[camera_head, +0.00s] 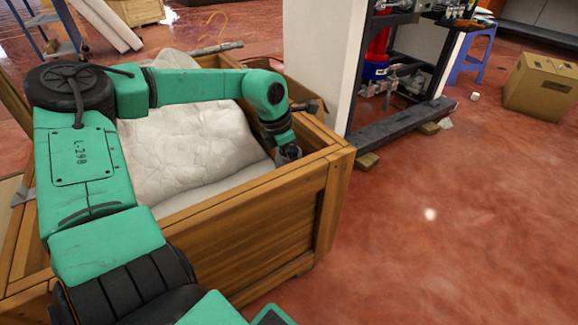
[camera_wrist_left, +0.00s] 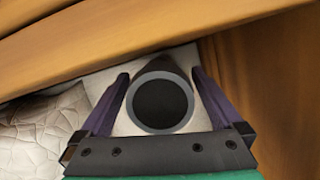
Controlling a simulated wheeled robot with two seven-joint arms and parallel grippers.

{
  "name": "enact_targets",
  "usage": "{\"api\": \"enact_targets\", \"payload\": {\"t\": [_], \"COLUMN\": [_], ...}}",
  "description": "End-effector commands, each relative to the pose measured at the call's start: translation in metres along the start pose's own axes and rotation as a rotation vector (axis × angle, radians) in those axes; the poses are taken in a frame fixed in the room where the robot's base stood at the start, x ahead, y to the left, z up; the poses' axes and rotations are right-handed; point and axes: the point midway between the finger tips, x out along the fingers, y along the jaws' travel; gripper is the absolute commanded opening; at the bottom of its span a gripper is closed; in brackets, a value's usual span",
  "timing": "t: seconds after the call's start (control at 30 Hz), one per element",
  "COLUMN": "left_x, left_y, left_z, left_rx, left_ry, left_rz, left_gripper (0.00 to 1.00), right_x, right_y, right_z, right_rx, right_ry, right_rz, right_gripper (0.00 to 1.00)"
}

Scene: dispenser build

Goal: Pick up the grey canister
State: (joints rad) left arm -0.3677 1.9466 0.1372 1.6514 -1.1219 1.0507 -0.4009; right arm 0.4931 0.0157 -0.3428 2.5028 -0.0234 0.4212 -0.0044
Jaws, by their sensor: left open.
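The grey canister (camera_wrist_left: 160,104) shows in the left wrist view as a round end with a grey rim and a dark centre. It is in the corner of the wooden crate, close to its wooden walls. My left gripper (camera_wrist_left: 160,75) is open, with one purple finger on each side of the canister. I cannot tell whether the fingers touch it. In the head view my left gripper (camera_head: 287,152) reaches down inside the crate's right corner, and the canister cannot be told apart from it there. My right gripper is not in view.
The wooden crate (camera_head: 250,228) has raised walls and holds white quilted padding (camera_head: 190,135). A white pillar (camera_head: 318,60) and a dark metal frame (camera_head: 400,127) stand just behind it. A cardboard box (camera_head: 540,88) is at the far right. The red floor right of the crate is mostly clear.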

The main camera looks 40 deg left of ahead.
Motion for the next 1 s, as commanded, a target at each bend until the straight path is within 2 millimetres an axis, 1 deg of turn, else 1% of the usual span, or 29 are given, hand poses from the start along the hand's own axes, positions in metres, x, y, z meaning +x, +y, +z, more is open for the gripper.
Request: {"api": "enact_targets", "payload": {"t": [0.03, 0.07, 0.1, 0.17, 0.2, 0.3, 0.57, 0.67, 0.73, 0.8, 0.87, 0.97, 1.0], "left_x": [-0.001, -0.001, -0.001, -0.001, -0.001, -0.001, -0.003, -0.007, -0.013, -0.024, -0.035, -0.061, -0.072], "left_y": [0.000, 0.000, 0.000, 0.000, 0.000, 0.000, 0.000, 0.000, 0.000, 0.000, 0.000, 0.001, 0.001], "left_z": [0.000, 0.000, 0.000, 0.000, 0.000, 0.000, 0.002, 0.003, 0.005, 0.008, 0.011, 0.018, 0.021], "left_rx": [0.000, 0.000, 0.000, 0.000, 0.000, 0.000, 0.000, 0.000, 0.000, 0.000, 0.001, 0.001, 0.001], "left_ry": [0.000, 0.000, 0.000, 0.000, 0.000, 0.000, -0.004, -0.004, -0.005, -0.006, -0.006, -0.007, -0.007], "left_rz": [0.000, 0.000, 0.000, 0.000, 0.000, 0.000, 0.001, 0.001, 0.001, 0.002, 0.002, 0.004, 0.004], "left_gripper": [1.00, 0.89, 0.73, 0.50, 0.35, 0.00, 0.00, 0.00, 0.00, 0.00, 0.00, 0.00, 0.00], "right_x": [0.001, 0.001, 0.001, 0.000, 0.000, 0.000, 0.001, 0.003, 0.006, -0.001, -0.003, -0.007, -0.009], "right_y": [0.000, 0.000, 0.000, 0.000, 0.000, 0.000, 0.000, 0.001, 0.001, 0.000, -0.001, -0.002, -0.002], "right_z": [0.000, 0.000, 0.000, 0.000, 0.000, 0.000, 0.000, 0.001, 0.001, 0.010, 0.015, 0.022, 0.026], "right_rx": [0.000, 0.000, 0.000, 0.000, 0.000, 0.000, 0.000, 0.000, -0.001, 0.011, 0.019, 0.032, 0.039], "right_ry": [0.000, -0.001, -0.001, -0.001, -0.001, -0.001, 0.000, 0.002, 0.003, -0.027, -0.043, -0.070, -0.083], "right_rz": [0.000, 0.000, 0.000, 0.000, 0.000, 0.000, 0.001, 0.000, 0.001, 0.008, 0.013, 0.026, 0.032], "right_gripper": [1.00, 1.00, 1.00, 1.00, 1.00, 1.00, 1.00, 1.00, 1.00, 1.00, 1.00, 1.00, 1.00]}}
